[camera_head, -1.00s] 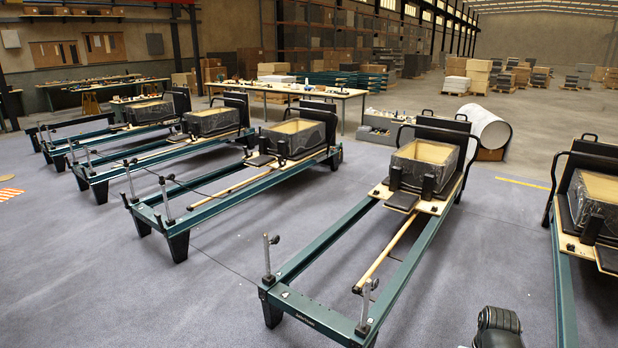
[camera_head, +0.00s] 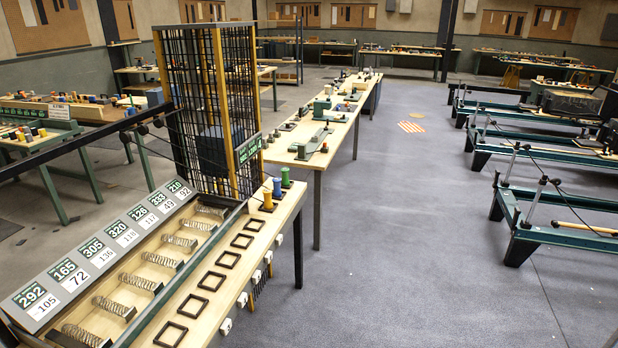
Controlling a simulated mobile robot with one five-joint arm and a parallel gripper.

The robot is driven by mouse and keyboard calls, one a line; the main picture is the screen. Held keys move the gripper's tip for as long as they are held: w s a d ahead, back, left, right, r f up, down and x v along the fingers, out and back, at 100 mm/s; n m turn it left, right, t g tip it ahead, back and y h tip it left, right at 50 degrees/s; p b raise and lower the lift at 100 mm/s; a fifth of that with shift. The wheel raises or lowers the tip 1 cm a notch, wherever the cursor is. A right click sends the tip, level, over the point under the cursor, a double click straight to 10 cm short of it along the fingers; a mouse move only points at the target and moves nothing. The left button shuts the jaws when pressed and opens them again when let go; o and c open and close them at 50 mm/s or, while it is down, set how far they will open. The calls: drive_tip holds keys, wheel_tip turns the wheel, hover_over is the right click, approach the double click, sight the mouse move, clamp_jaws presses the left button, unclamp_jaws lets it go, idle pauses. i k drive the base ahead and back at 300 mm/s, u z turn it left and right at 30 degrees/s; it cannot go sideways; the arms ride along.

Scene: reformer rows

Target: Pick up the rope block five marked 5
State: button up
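I cannot make out any block marked 5. Several small white pieces (camera_head: 242,299) sit along the right front edge of a wooden bench (camera_head: 203,327); any marks on them are too small to read, and I cannot tell whether they are rope blocks. My gripper is not in view.
The bench has springs (camera_head: 146,283) in compartments, numbered labels (camera_head: 103,255), square dark frames (camera_head: 211,281) and coloured spools (camera_head: 268,200). A wire cage (camera_head: 210,90) stands behind. A long table (camera_head: 318,160) runs back. Reformer frames (camera_head: 560,235) stand right. The middle floor is clear.

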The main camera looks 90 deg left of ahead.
sight(285, 182)
drive_tip(key=u, duration=2.9)
drive_tip(key=i, duration=2.05)
drive_tip(key=u, duration=0.45)
